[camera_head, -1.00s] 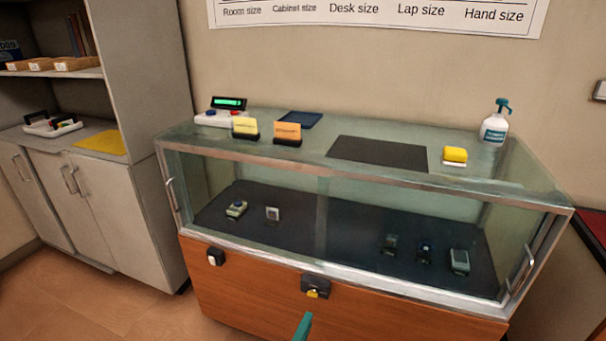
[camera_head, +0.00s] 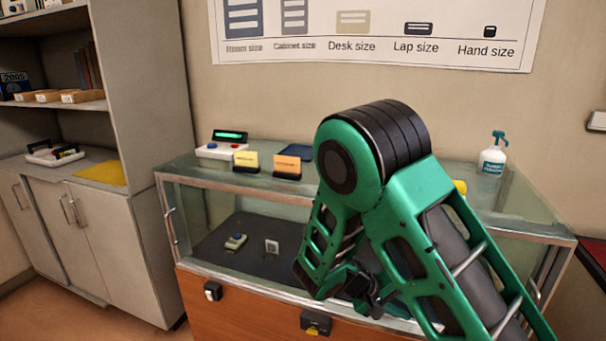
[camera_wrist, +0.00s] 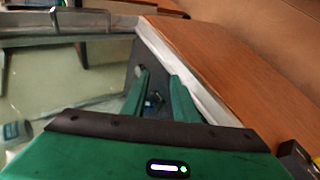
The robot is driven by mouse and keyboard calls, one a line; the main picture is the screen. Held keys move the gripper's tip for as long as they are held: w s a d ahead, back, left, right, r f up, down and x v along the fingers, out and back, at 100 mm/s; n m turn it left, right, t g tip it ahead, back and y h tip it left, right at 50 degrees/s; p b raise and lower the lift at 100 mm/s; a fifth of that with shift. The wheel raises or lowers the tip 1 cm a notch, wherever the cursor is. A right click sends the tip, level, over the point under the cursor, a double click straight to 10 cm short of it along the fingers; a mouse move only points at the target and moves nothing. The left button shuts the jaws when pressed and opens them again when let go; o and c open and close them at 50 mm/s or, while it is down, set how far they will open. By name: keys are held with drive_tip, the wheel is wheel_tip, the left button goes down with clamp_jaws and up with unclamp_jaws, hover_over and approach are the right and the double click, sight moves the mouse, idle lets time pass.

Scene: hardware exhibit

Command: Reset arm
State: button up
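My green arm (camera_head: 415,215) is raised and bent in front of the right half of the glass display case (camera_head: 205,172). Its elbow is above the case top, and the forearm slopes down toward the case front. My gripper (camera_wrist: 160,77) shows in the wrist view as two green fingers with a gap between them. It is open, and I see nothing held in it. The glass and a wooden panel (camera_wrist: 235,75) lie beyond the fingers. In the head view the fingertips cannot be made out clearly.
The case top holds a device with a green display (camera_head: 222,148), a yellow card (camera_head: 246,160), an orange card (camera_head: 288,166) and a spray bottle (camera_head: 493,155). Grey cabinets (camera_head: 95,240) stand at left. My arm hides much of the case's right half.

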drive_tip(key=s+d+r+m+g+y, duration=0.2)
drive_tip(key=s+d+r+m+y, duration=0.15)
drive_tip(key=s+d+r, duration=0.55)
drive_tip(key=s+d+r+m+g+y, duration=0.15)
drive_tip(key=s+d+r+y, duration=0.4)
drive_tip(key=s, duration=0.55)
drive_tip(key=s+a+r+m+t+y, duration=0.1)
drive_tip(key=s+r, duration=0.3)
drive_tip(key=s, duration=0.5)
drive_tip(key=shift+m+t, duration=0.4)
drive_tip(key=shift+t, duration=0.15)
drive_tip(key=shift+s, duration=0.1)
drive_tip(key=shift+w+f, duration=0.3)
drive_tip(key=shift+w, duration=0.3)
